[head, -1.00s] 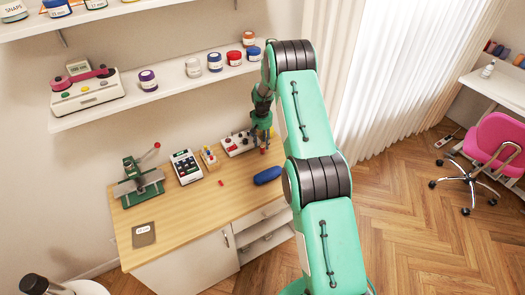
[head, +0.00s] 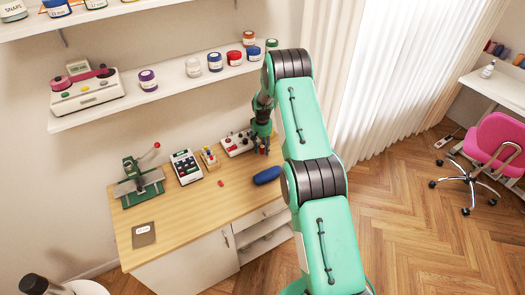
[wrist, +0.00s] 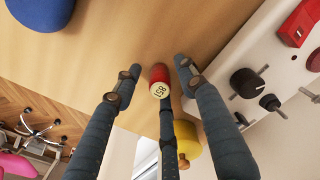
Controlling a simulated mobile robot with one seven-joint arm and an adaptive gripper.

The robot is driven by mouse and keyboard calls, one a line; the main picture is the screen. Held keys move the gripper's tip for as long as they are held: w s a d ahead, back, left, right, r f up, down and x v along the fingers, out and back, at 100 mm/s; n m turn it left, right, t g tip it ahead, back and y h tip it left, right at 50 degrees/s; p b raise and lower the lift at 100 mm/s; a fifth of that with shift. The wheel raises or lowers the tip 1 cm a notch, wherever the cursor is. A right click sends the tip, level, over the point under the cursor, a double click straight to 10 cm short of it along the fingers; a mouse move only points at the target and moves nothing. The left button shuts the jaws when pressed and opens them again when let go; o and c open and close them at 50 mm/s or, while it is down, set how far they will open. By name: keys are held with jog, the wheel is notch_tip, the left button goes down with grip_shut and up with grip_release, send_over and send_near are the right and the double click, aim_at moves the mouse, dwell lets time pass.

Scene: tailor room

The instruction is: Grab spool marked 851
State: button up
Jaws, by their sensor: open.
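The spool marked 851 (wrist: 159,80) shows in the wrist view as a small red spool with a pale end face bearing the number. It is at the middle of the view, against the wooden tabletop. My gripper (wrist: 156,73) is open, with fingertips to its left and right and a third finger below it. I cannot tell whether any finger touches it. In the head view my gripper (head: 264,143) points down near the back right of the table, and I cannot make out the spool there.
A white device with knobs (wrist: 262,75) is close on the right. A yellow object (wrist: 187,143) is behind the fingers. A blue item (head: 267,175) lies nearby on the table (head: 190,215). A small red piece (head: 221,183) lies further left. A shelf (head: 165,100) hangs above.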

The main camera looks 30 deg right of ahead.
jog(key=c, duration=0.9)
jog(key=shift+s+r, duration=0.1)
jog(key=shift+r, duration=0.15)
jog(key=shift+r, duration=0.15)
notch_tip(320, 180, up, 6)
jog(key=s, duration=1.9)
jog(key=shift+s+r, duration=0.1)
jog(key=shift+s, duration=0.3)
